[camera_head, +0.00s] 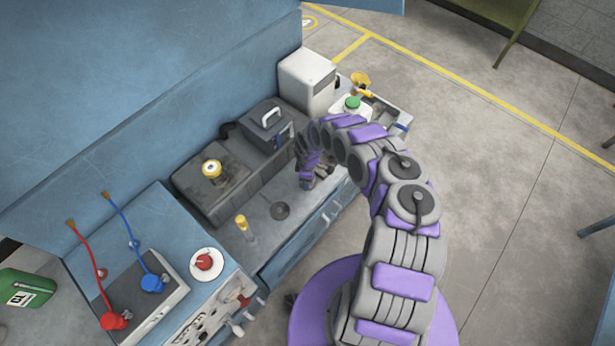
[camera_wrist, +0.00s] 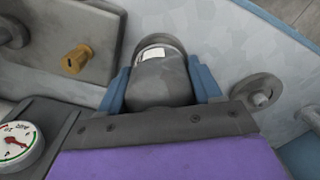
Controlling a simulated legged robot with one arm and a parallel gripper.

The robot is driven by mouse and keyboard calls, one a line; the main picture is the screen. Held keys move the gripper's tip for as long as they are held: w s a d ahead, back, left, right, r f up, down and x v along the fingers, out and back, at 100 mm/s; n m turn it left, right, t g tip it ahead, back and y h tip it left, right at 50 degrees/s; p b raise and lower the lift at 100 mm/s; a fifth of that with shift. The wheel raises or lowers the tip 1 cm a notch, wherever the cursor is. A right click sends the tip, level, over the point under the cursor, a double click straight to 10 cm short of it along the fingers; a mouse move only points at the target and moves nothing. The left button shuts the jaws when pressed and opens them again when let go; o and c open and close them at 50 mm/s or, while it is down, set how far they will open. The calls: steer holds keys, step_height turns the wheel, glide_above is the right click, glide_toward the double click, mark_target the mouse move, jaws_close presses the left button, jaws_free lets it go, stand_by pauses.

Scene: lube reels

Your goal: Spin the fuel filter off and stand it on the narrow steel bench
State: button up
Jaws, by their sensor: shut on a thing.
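In the wrist view, my gripper (camera_wrist: 160,82) has its two blue fingers on either side of a dark grey rounded body with a pale, shiny far end, which I take to be the fuel filter (camera_wrist: 165,68). The fingers are shut on it. My gripper's front plate hides its near part, and I cannot tell whether it is still threaded on. In the head view, my gripper (camera_head: 308,183) is low over the grey worktop (camera_head: 262,238), beside a black case; what it holds is not clear there. The worktop above blue drawers may be the narrow steel bench.
A white box (camera_head: 307,82) stands behind. The wrist view shows a gauge (camera_wrist: 15,142) and brass fitting (camera_wrist: 76,59).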

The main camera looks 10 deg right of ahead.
steer(key=shift+s+f+n, duration=0.2)
steer(key=shift+n, duration=0.9)
steer(key=o, duration=1)
steer(key=shift+w, duration=0.1)
steer(key=shift+c, duration=0.2)
steer(key=o, duration=0.3)
steer(key=shift+w, duration=0.1)
steer(key=shift+r, duration=0.15)
